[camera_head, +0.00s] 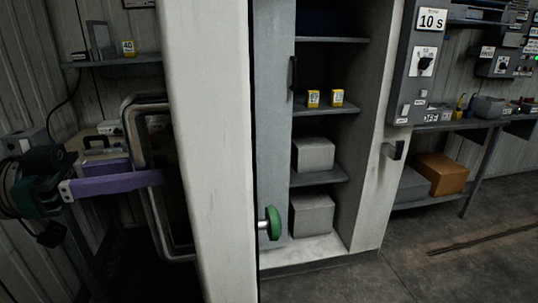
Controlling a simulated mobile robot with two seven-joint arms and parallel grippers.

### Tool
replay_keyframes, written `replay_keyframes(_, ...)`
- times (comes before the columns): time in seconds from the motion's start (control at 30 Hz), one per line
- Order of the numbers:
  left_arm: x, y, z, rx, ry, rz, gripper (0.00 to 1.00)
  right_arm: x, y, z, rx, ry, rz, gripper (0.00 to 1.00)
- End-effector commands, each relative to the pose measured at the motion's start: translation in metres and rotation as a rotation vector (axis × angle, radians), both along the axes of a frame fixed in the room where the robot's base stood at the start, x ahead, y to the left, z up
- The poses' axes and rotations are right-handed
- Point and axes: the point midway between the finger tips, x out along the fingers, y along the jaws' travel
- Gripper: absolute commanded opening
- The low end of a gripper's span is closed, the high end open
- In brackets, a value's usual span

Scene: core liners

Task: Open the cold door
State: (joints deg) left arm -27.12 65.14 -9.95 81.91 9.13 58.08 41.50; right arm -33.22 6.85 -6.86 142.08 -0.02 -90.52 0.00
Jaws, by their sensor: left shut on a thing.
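The cold door (212,150) is a thick pale panel seen nearly edge-on in the head view, left of centre. A metal-framed dark pane (172,200) shows on its left side, and a green knob (273,223) on a short silver shaft sticks out on its right. My left gripper (158,178), with purple fingers, reaches in from the left to the framed side. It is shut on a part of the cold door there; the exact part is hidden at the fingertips. My right gripper is not in view.
Behind the door, a tall cabinet (366,130) has shelves with grey boxes (313,154) and small yellow tags. A control box marked 10 S (424,60) and a workbench (465,125) stand right. An orange-brown box (441,173) sits under the bench.

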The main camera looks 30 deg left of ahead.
Motion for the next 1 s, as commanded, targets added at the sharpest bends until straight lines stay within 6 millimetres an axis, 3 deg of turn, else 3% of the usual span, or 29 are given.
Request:
replay_keyframes(0.07,0.001,0.002,-0.003,0.005,0.007,0.01,0.0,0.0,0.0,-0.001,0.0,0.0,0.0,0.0)
replay_keyframes(0.1,0.001,0.002,-0.003,0.006,0.008,0.01,0.35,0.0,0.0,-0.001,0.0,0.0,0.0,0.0)
replay_keyframes(0.33,0.0,0.001,-0.002,0.003,0.004,0.006,0.61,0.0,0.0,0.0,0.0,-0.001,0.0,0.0)
replay_keyframes(0.67,-0.003,0.004,-0.001,0.003,0.004,0.004,0.62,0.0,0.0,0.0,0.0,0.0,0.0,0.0)
replay_keyframes(1.0,-0.049,0.047,-0.002,0.005,0.007,0.007,0.62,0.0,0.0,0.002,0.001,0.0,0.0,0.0)
